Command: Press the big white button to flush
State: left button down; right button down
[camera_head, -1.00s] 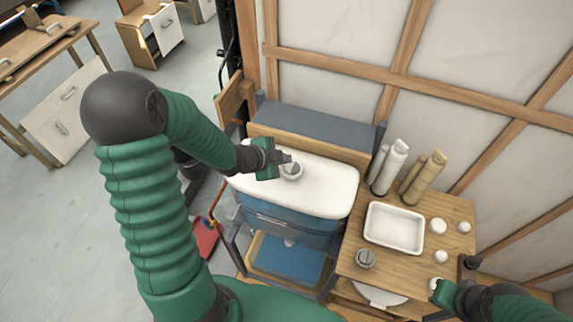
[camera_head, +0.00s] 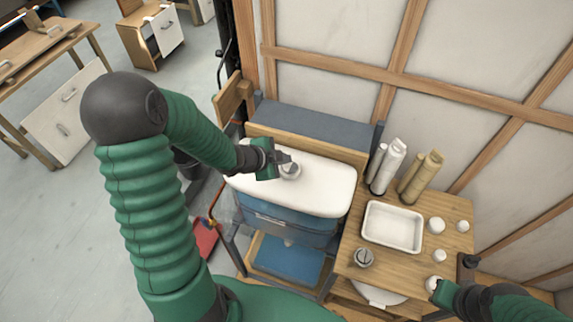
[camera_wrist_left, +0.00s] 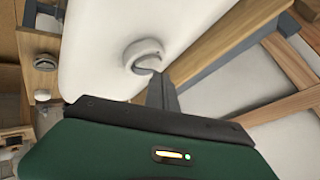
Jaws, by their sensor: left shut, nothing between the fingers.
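The big white button (camera_head: 290,171) is a round piece with a raised ring on top of the white cistern lid (camera_head: 325,190). It also shows in the left wrist view (camera_wrist_left: 142,54). My left gripper (camera_head: 286,158) is shut and empty, with its fingertips right at the button. In the left wrist view the fingers (camera_wrist_left: 157,80) reach the button's near edge and hide part of it. I cannot tell whether they touch it or whether it is pressed down. My right gripper (camera_head: 438,288) is at the lower right by the wooden table; its fingers are hard to make out.
A wooden table (camera_head: 395,262) stands right of the cistern. It holds a white tray (camera_head: 392,227), white and tan tubes (camera_head: 388,166), several small white round pieces and a grey round fitting (camera_head: 364,257). A panelled wall (camera_head: 330,50) closes off the back.

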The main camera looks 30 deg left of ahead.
pick_arm(q)
jog(key=shift+d+f, duration=0.3)
jog(key=shift+a, duration=0.1)
jog(key=shift+a+f, duration=0.1)
jog(key=shift+a, duration=0.1)
